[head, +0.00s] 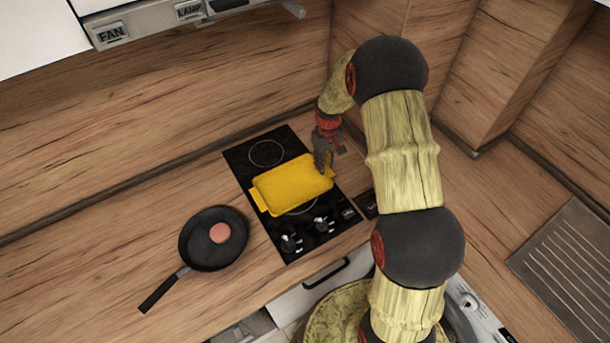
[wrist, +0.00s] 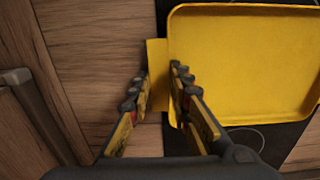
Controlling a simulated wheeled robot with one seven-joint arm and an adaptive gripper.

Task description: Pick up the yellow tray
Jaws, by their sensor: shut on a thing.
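The yellow tray (head: 291,184) is over the black cooktop in the head view, with a tab handle at each end. In the wrist view the tray (wrist: 245,65) fills the upper right and looks empty. My gripper (head: 323,170) is at the tray's right end in the head view. Whether the tray rests on the cooktop or is slightly raised, I cannot tell.
The black cooktop (head: 243,170) has knobs at its front. A black frying pan (head: 200,255) holding a round orange-brown item (head: 220,233) stands to the left. A ribbed metal drainboard (head: 575,255) is at the right. A cooker hood (head: 150,22) overhangs the upper left.

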